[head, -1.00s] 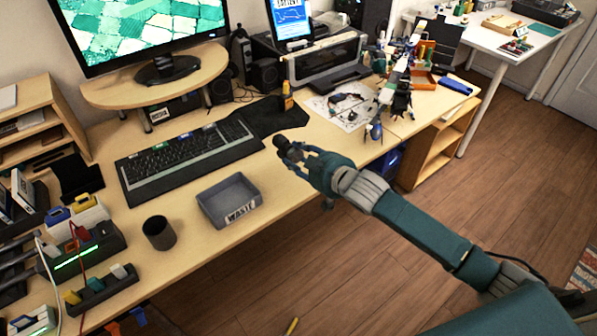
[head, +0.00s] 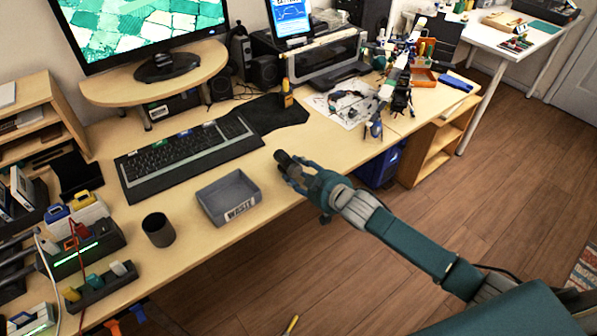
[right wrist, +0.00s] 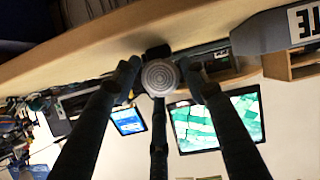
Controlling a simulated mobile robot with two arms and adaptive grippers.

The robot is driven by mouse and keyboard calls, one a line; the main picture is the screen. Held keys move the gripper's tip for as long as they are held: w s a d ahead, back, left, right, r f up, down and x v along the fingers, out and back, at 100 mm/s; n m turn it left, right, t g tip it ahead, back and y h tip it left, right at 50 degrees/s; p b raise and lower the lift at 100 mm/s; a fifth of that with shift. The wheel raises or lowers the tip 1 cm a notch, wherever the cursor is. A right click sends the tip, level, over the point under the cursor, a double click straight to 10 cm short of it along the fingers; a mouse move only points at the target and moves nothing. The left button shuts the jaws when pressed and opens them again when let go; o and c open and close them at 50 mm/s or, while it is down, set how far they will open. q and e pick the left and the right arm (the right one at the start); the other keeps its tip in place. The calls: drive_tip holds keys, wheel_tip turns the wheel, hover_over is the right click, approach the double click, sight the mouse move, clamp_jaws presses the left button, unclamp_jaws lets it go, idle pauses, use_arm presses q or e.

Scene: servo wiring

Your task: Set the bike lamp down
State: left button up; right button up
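The bike lamp (head: 282,157) is a small dark cylinder at the tips of my right gripper (head: 291,168) in the head view. In the right wrist view its round ringed face (right wrist: 160,77) shows between the dark fingers of the right gripper (right wrist: 160,72), which are closed around it. The lamp is by the front edge of the desk (head: 225,242), right of the grey bin. I cannot tell whether it touches the desk top. My left gripper is not in view.
A grey bin labelled WASTE (head: 240,209) and a dark cup (head: 158,230) stand left of the gripper. A keyboard (head: 185,150) lies behind them. A paper sheet with parts (head: 340,104) and a small stand (head: 403,95) are further right.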

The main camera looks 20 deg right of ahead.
drive_tip(key=shift+o, duration=0.3)
drive_tip(key=shift+r, duration=0.15)
drive_tip(key=v, duration=1.2)
drive_tip(key=s+d+f+m+g+h, duration=0.1)
drive_tip(key=s+d+f, duration=0.15)
drive_tip(key=f, duration=0.45)
drive_tip(key=s+d+f+m+g+h, duration=0.1)
drive_tip(key=d+f, duration=0.2)
drive_tip(key=f, duration=0.5)
drive_tip(key=s+d+f+g+h, duration=0.1)
drive_tip(key=s+d+f, duration=0.1)
drive_tip(key=f, duration=0.5)
drive_tip(key=s+d+f+m+g+h, duration=0.1)
drive_tip(key=s+d+f+g, duration=0.15)
drive_tip(key=s+f, duration=0.9)
drive_tip(key=s+a+f+g, duration=0.2)
drive_tip(key=s+f, duration=0.4)
drive_tip(key=s, duration=0.4)
drive_tip(key=s+a+f+g, duration=0.2)
drive_tip(key=s+a+f, duration=0.2)
drive_tip(key=s, duration=0.6)
drive_tip(key=s+a+f+g, duration=0.2)
drive_tip(key=s+a+f, duration=0.1)
drive_tip(key=s+f, duration=0.5)
drive_tip(key=s, duration=0.2)
drive_tip(key=shift+s+f, duration=0.2)
drive_tip(key=shift+s, duration=0.1)
drive_tip(key=shift+g, duration=0.25)
